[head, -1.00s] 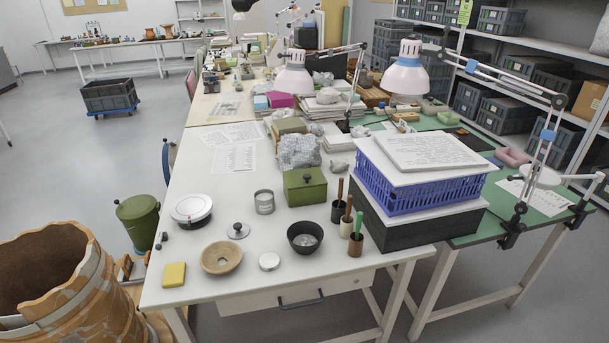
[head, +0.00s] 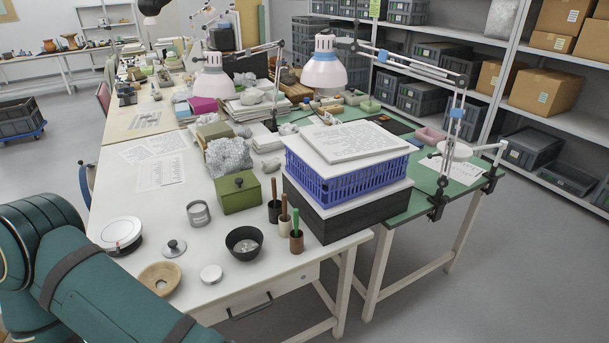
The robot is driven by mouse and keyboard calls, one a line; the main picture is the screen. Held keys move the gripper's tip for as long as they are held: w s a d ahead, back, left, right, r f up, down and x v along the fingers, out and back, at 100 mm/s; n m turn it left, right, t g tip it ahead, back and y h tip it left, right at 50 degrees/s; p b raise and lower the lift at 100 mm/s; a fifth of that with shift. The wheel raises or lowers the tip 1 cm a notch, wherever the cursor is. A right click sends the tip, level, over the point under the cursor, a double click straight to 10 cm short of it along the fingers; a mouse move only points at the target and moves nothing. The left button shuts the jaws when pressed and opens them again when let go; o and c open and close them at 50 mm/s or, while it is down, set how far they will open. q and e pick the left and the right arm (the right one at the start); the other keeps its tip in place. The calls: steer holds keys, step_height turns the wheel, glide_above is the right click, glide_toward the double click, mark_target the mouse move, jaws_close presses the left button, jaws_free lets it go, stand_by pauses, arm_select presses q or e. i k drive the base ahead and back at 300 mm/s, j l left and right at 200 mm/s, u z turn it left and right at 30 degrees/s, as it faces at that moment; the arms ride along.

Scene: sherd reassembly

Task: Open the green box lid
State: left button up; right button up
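The green box (head: 239,197) stands on the white table, left of the blue crate. Its green lid (head: 237,184) is on and closed, with a small dark knob (head: 239,181) on top. My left arm shows as teal links at the lower left of the head view, over the table's near left corner. Its gripper is outside the picture. My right gripper is not in view either.
A dark bowl (head: 244,242), brush holders (head: 296,241), a tin (head: 198,213) and a loose knobbed lid (head: 174,248) stand in front of the box. A grey rock (head: 229,157) is close behind it. The blue crate (head: 345,178) stands to its right.

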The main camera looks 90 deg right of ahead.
mark_target(226, 185)
steer(key=z, duration=1.6)
